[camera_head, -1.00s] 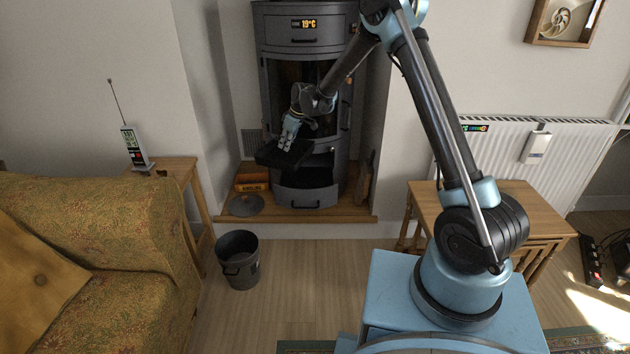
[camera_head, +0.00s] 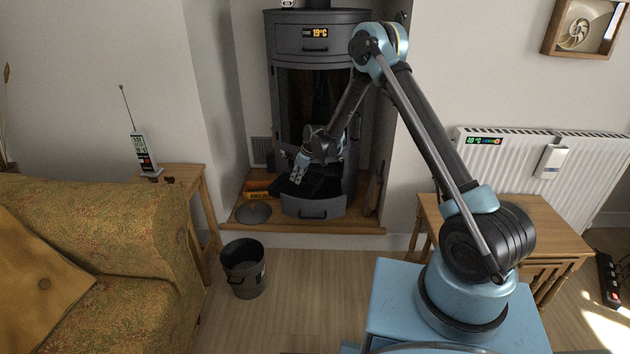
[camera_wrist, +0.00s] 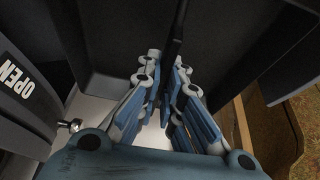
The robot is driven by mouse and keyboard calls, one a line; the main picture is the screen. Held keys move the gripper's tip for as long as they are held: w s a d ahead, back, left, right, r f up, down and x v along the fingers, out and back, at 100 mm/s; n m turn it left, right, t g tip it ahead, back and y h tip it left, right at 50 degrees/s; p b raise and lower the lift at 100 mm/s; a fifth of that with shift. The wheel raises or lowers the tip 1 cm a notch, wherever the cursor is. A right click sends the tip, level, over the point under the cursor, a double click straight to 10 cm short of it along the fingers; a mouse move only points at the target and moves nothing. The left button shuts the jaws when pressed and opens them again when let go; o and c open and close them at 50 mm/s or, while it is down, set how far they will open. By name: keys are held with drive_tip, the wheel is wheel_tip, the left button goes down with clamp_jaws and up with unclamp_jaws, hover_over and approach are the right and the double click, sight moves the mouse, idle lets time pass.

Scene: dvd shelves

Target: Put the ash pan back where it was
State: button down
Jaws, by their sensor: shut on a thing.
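The ash pan (camera_head: 284,187) is a dark, shallow tray at the front of the grey stove (camera_head: 312,75), low down above the wooden hearth. My gripper (camera_head: 296,177) is above the pan's left part and shut on it. In the wrist view my gripper (camera_wrist: 170,97) has its fingers closed around a thin dark upright part of the ash pan (camera_wrist: 179,35). The stove's curved bottom front (camera_head: 314,208), with a handle, is just right of and below the pan. My forearm hides part of the stove opening, and I cannot tell whether the pan is inside it.
An orange box (camera_head: 258,188) and a round grey lid (camera_head: 253,213) are on the hearth (camera_head: 330,226) left of the stove. A dark bucket (camera_head: 244,268) stands on the floor in front. A patterned sofa (camera_head: 130,235) is at left, a wooden side table (camera_head: 515,226) at right.

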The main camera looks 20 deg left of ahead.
sight(311, 186)
drive_tip(key=d, duration=0.1)
drive_tip(key=w+d, duration=0.1)
drive_tip(key=shift+d, duration=0.35)
drive_tip(key=shift+w+d, duration=0.25)
drive_tip(key=shift+d, duration=0.25)
drive_tip(key=shift+w+d, duration=0.2)
drive_tip(key=shift+d, duration=0.3)
drive_tip(key=shift+w+d+f, duration=0.25)
drive_tip(key=shift+w+d, duration=0.05)
drive_tip(key=shift+d, duration=0.4)
drive_tip(key=shift+w+d+f, duration=0.25)
drive_tip(key=shift+d, duration=0.45)
drive_tip(key=shift+f, duration=0.55)
drive_tip(key=c, duration=1.8)
unclamp_jaws()
